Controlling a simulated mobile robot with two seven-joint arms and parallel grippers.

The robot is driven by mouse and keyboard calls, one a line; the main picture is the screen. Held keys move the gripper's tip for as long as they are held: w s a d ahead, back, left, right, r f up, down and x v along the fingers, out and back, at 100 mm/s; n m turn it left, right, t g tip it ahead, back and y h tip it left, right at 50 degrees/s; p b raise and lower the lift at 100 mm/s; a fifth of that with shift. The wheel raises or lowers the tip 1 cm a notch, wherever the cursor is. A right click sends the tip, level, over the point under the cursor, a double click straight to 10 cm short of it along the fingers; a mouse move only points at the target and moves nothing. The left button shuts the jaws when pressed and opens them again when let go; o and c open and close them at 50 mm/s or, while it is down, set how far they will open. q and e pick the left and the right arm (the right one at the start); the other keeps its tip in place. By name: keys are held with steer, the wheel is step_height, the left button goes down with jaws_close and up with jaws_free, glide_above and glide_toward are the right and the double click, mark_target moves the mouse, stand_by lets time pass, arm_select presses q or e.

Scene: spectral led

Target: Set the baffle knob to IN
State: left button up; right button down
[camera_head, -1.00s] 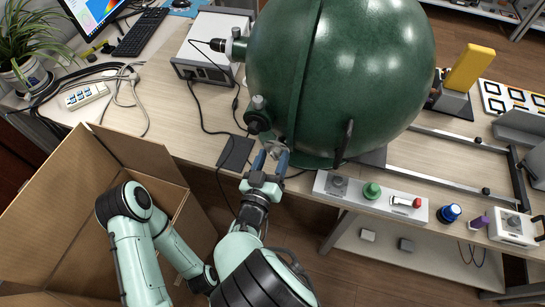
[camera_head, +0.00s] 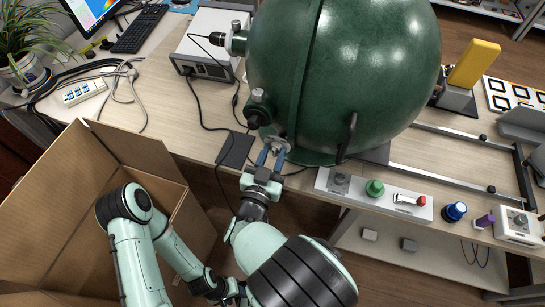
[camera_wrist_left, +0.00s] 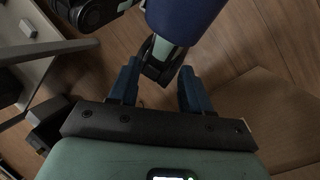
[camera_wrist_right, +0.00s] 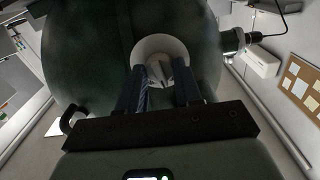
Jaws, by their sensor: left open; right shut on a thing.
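The dark green sphere (camera_head: 350,70) stands on the bench. The baffle knob (camera_head: 278,145), a small silver piece, sits low on its near side. In the right wrist view the grey knob (camera_wrist_right: 168,72) is in front of a round white dial (camera_wrist_right: 160,46); I cannot read any marks on it. My right gripper (camera_head: 271,152) is shut on the knob, with one blue finger on each side. In the left wrist view my left gripper (camera_wrist_left: 158,88) is open and empty above the floor. The fingers partly hide the knob.
A control strip with a green button (camera_head: 375,188) and a red-tipped switch (camera_head: 421,201) lies right of my right gripper. A black fitting (camera_head: 258,113) sticks out above it. An open cardboard box (camera_head: 110,170) stands at the left. A cable (camera_head: 222,180) hangs over the bench edge.

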steer(key=m+b, duration=0.3)
steer(key=m, duration=0.2)
steer(key=shift+d+b, duration=0.1)
steer(key=shift+b, duration=0.2)
arm_select(q)
steer(key=shift+t, duration=0.5)
steer(key=shift+w+f+b, duration=0.25)
steer(key=shift+w+f, duration=0.05)
steer(key=shift+f, duration=0.4)
steer(key=shift+w+f+b, duration=0.25)
steer(key=shift+w+f, duration=0.1)
steer(key=shift+f, duration=0.4)
steer(key=shift+w+f+b, duration=0.25)
steer(key=shift+w+f, duration=0.05)
steer(key=shift+f, duration=0.4)
arm_select(e)
steer(key=shift+m, duration=1.3)
steer(key=c, duration=0.8)
jaws_free()
steer(key=shift+w, duration=0.1)
arm_select(q)
steer(key=shift+w, duration=0.1)
arm_select(e)
steer(key=shift+o, duration=0.2)
arm_select(q)
steer(key=shift+r, duration=0.1)
arm_select(e)
steer(key=v, duration=1.3)
steer(key=shift+s, duration=0.2)
